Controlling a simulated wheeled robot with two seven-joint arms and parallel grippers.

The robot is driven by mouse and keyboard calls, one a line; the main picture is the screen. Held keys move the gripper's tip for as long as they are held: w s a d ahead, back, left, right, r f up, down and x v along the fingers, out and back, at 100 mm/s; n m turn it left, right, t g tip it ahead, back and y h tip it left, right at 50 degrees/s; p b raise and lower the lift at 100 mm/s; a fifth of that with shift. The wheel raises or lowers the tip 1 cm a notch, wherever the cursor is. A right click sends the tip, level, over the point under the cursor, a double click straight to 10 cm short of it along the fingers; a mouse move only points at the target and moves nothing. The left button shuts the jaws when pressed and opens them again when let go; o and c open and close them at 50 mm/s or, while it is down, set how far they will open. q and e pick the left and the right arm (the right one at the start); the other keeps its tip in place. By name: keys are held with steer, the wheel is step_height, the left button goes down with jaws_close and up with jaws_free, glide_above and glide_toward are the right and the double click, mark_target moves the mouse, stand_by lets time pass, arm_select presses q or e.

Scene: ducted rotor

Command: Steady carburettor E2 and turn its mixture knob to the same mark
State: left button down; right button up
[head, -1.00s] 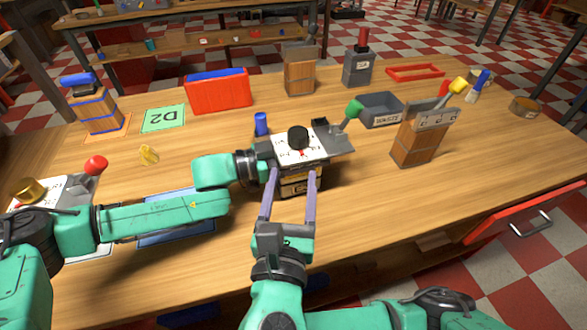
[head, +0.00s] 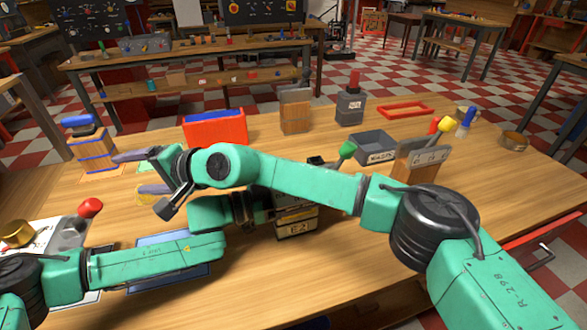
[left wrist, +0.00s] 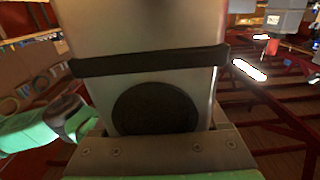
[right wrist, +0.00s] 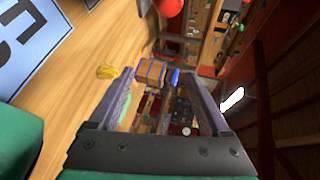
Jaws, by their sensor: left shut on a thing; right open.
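Carburettor E2 (head: 297,224) stands upright on the bench, its label facing me. My left gripper (head: 258,205) is shut on its left side; in the left wrist view the pale body with a dark band (left wrist: 145,66) fills the space at the jaws. The black mixture knob and white dial are hidden behind my right forearm in the head view. The green-tipped lever (head: 347,150) shows past that arm. My right gripper (head: 130,173) is open and empty, well left of E2, pointing left above the bench. Its spread fingers also show in the right wrist view (right wrist: 160,84).
A blue mat (head: 165,262) lies in front. The right front bench is clear.

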steer(key=w+d+f+g+h, duration=0.1)
steer(key=w+d+h, duration=0.65)
steer(key=d, duration=0.35)
steer(key=s+d+r+m+g+h, duration=0.1)
steer(key=s+d+r+h, duration=0.15)
steer(key=d+r, duration=0.5)
steer(key=s+d+r+m+g+h, duration=0.15)
steer(key=d+r+h, duration=0.25)
steer(key=d, duration=0.7)
steer(key=f, duration=1.2)
steer(key=shift+a, duration=0.25)
jaws_close()
